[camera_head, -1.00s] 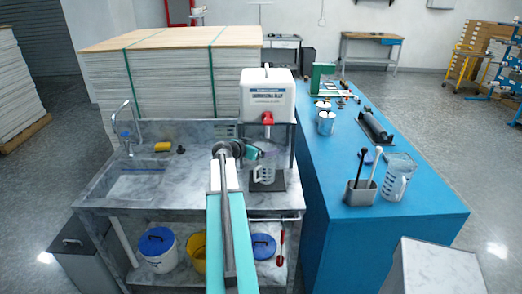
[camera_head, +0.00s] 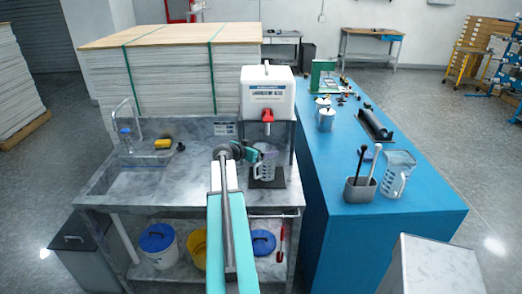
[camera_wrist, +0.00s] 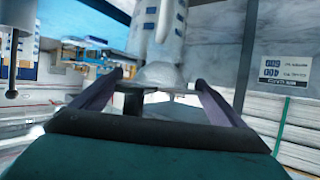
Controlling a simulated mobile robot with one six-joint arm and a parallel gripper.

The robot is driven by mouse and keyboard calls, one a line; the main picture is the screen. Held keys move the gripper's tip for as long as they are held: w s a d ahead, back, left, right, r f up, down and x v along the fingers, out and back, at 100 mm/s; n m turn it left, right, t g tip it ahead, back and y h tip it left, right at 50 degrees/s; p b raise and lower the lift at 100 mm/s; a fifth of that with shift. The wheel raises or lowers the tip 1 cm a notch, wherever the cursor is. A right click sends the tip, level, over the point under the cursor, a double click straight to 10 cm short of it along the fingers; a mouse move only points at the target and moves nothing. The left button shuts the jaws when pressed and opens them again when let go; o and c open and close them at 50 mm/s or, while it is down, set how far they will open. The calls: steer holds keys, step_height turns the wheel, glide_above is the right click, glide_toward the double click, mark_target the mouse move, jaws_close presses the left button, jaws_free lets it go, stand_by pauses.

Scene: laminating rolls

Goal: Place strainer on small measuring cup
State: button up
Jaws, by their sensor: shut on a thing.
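A clear measuring cup with markings (camera_head: 264,163) is at the dark pad under the dispenser tap. My gripper (camera_head: 260,153) is at its upper left side, shut on it. In the wrist view the two fingers (camera_wrist: 158,78) flank a pale, translucent body with blue marks, the measuring cup (camera_wrist: 158,40). I cannot tell whether its base touches the pad. A larger clear measuring jug (camera_head: 397,175) stands on the blue table. I cannot make out a strainer for sure.
A white dispenser (camera_head: 267,95) with a red tap stands just above the cup. The marble sink counter (camera_head: 115,185) is left. The blue table (camera_head: 420,215) holds a grey utensil holder (camera_head: 360,190) and metal cups (camera_head: 326,120). Stacked boards (camera_head: 165,85) rise behind the sink.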

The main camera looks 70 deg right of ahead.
steer(key=shift+f+b, duration=0.45)
steer(key=shift+b, duration=0.35)
steer(key=o, duration=0.8)
steer(key=shift+r+p, duration=0.4)
steer(key=shift+p, duration=0.3)
steer(key=shift+r+p, duration=0.35)
steer(key=shift+p, duration=0.35)
steer(key=shift+w+a+b, duration=0.1)
steer(key=shift+a+b, duration=0.25)
steer(key=shift+b, duration=0.05)
steer(key=b+v, duration=0.4)
steer(key=v, duration=0.7)
steer(key=shift+w+a, duration=0.1)
